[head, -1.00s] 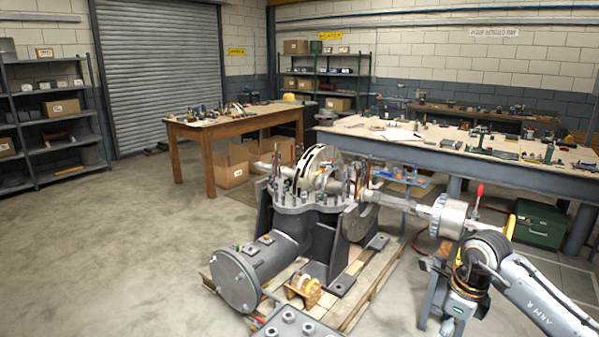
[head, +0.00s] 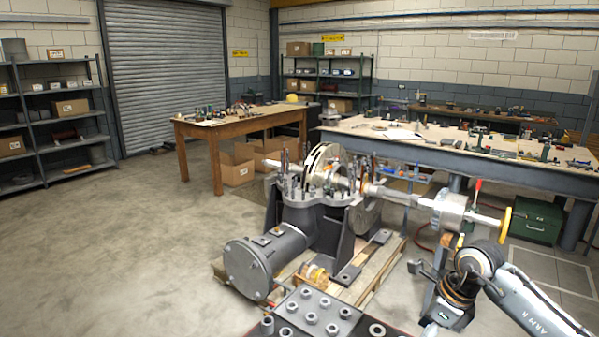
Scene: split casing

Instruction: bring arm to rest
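My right arm (head: 527,297) comes in from the lower right and bends at a dark joint with coiled cable. Its wrist hangs down near the bottom edge. The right gripper's fingers cannot be made out clearly, so I cannot tell whether they are open or shut. No held thing is seen there. The arm is right of the open grey casing (head: 318,211), in front of the shaft's coupling (head: 449,210). My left arm and gripper are not in view.
The casing stands on a wooden pallet (head: 369,287) with a bladed rotor (head: 325,165) in it. A grey block with several nuts (head: 318,312) is at the bottom edge. A long workbench (head: 480,160) stands behind. The floor (head: 130,240) at left is clear.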

